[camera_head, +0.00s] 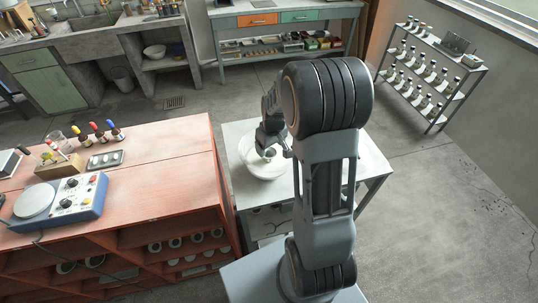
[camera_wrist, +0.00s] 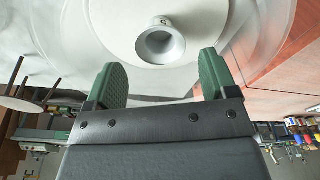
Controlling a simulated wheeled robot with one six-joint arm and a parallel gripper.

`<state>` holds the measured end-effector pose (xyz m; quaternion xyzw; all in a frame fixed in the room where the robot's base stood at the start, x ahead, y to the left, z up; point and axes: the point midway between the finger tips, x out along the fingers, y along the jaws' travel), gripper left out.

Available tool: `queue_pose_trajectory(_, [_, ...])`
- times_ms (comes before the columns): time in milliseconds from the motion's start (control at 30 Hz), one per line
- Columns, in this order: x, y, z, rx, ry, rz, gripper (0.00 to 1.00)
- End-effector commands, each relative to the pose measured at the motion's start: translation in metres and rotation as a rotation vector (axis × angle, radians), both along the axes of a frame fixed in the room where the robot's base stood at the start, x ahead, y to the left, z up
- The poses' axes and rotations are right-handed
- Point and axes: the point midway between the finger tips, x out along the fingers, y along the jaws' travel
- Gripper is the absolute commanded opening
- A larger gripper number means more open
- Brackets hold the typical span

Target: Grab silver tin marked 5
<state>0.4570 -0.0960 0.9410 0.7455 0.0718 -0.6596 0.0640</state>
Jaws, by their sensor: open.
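A small silver tin (camera_wrist: 160,44) with a round open rim shows in the wrist view, near the top middle, inside a wide pale bowl (camera_wrist: 105,22). I cannot read a number on it. My gripper (camera_wrist: 161,65) is open, with one green fingertip on each side below the tin in the picture and nothing visible between them. In the head view the bowl (camera_head: 258,168) stands on a light table. My gripper (camera_head: 271,145) hangs low over it, and the small tin (camera_head: 269,153) shows beneath, partly hidden by the gripper. Whether the fingers touch the tin is unclear.
The light table (camera_head: 238,133) is partly hidden by my arm. An orange-red workbench (camera_head: 165,165) stands close on its left, with a blue scale (camera_head: 62,208) and several small bottles on it. A bottle rack (camera_head: 432,75) stands at the back right. The floor at right is clear.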

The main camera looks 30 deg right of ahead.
Motion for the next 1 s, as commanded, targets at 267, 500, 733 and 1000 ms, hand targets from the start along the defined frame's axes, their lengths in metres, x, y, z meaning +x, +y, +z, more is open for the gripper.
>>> queue_pose_trajectory(267, [0.004, 0.001, -0.035, 0.002, 0.005, 0.0, 0.79])
queue_pose_trajectory(500, [0.007, 0.002, -0.049, 0.001, 0.001, 0.0, 0.79])
queue_pose_trajectory(733, [0.007, 0.001, -0.049, 0.001, 0.001, 0.0, 0.75])
queue_pose_trajectory(1000, [0.007, 0.001, -0.049, 0.001, 0.001, 0.0, 0.49])
